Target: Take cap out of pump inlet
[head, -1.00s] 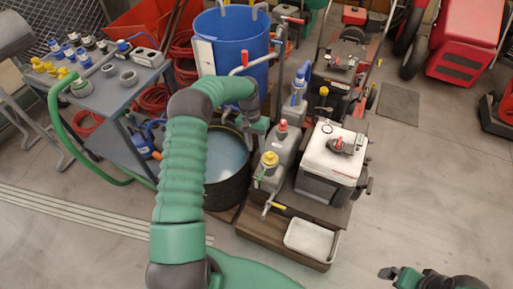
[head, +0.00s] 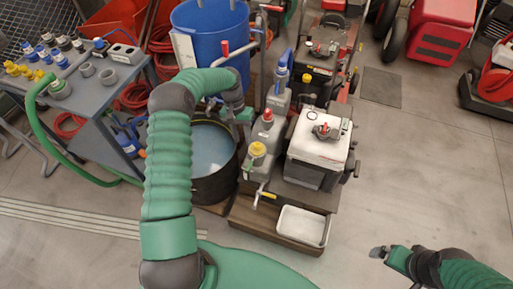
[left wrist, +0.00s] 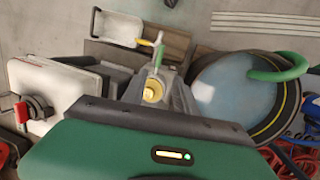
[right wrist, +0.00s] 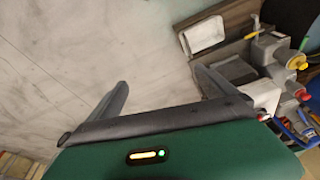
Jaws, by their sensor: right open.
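A grey pump unit with a yellow cap (head: 257,149) on top stands on the brown base. A similar one with a red cap (head: 267,115) stands behind it, and a blue-topped one (head: 282,78) farther back. I cannot tell which opening is the pump inlet. My left gripper (head: 243,116) is just left of the red-capped unit, above the dark drum's edge. In the left wrist view the yellow cap (left wrist: 152,91) shows ahead of the gripper; its fingers are hard to separate from the grey unit. My right gripper (head: 378,252) is open and empty over the floor, at lower right.
A white box with a red-handled valve (head: 322,134) stands right of the grey units. A white tray (head: 326,229) lies at the base's front. A dark drum of water (head: 228,180) is at left. A table (head: 95,97) holds fittings.

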